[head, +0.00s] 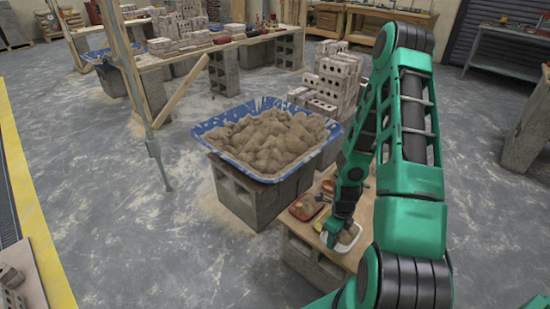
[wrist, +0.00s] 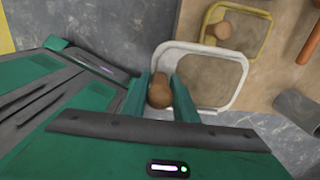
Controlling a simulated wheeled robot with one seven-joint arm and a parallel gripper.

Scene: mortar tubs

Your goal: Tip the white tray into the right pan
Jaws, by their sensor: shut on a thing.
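The white tray (head: 357,236) is at the front of a wooden board on blocks, partly hidden by my gripper (head: 331,236). In the wrist view the white tray (wrist: 239,92) holds a sandy brown fill and looks level. My gripper (wrist: 161,95) is shut on the brown knob at its left edge. I cannot tell whether the tray touches the board. The right pan (head: 213,133) is blue and white, heaped with lumpy brown mortar, and stands on grey blocks beyond and left of the tray. Another blue pan (head: 91,57) is far left.
A yellow-rimmed tray (wrist: 207,22) with a knob and a grey cylinder (wrist: 296,107) are near the white tray. Stacked bricks (head: 335,80) stand behind the right pan. A metal pole (head: 138,85) rises left of it.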

